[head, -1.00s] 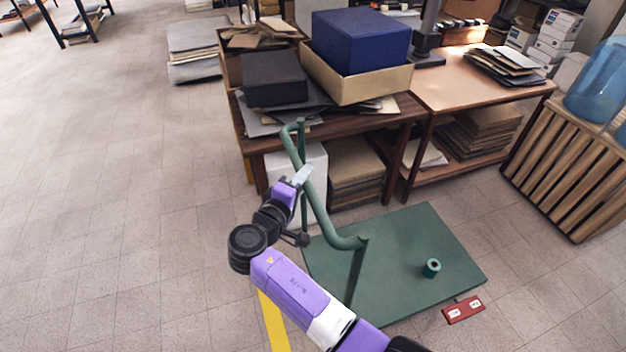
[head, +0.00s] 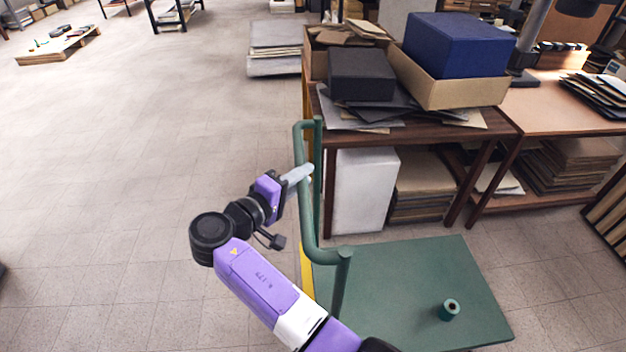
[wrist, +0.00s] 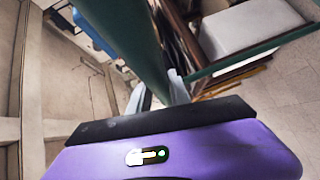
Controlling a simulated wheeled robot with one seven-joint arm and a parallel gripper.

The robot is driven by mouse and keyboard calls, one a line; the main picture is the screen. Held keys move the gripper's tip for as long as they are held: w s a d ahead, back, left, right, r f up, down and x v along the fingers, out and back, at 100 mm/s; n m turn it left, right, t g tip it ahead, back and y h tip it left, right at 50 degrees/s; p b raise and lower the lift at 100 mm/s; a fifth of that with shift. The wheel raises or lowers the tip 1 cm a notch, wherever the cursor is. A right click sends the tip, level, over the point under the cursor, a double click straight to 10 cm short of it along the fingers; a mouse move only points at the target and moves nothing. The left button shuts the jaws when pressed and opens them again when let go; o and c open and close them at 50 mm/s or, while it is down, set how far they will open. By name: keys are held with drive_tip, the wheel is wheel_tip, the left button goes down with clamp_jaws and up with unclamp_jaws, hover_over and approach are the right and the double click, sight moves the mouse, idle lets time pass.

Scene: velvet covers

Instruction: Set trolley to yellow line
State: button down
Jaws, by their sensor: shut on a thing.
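The green trolley (head: 415,290) stands on the floor at the lower right in the head view, with a flat deck and an upright tubular handle (head: 304,205) on its left side. My gripper (head: 304,174) is shut on the handle's upper rail; the wrist view shows the green tube (wrist: 136,40) running between the fingers (wrist: 160,95). The yellow line (head: 307,272) on the floor shows beside the trolley's left edge and runs back along the workbench's left side. The deck and handle hide part of it.
A small dark green roll (head: 449,310) sits on the deck. A workbench (head: 420,128) with a blue box (head: 458,45) and papers stands right behind the trolley. A low wooden pallet (head: 58,46) lies far left. The tiled floor on the left is clear.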

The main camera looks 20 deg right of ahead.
drive_tip(key=shift+a+f, duration=0.1)
drive_tip(key=shift+a, duration=0.1)
drive_tip(key=c, duration=1.2)
unclamp_jaws()
drive_tip(key=v, duration=0.7)
drive_tip(key=shift+a+b, duration=0.3)
drive_tip(key=shift+a, duration=0.05)
drive_tip(key=shift+s, duration=0.1)
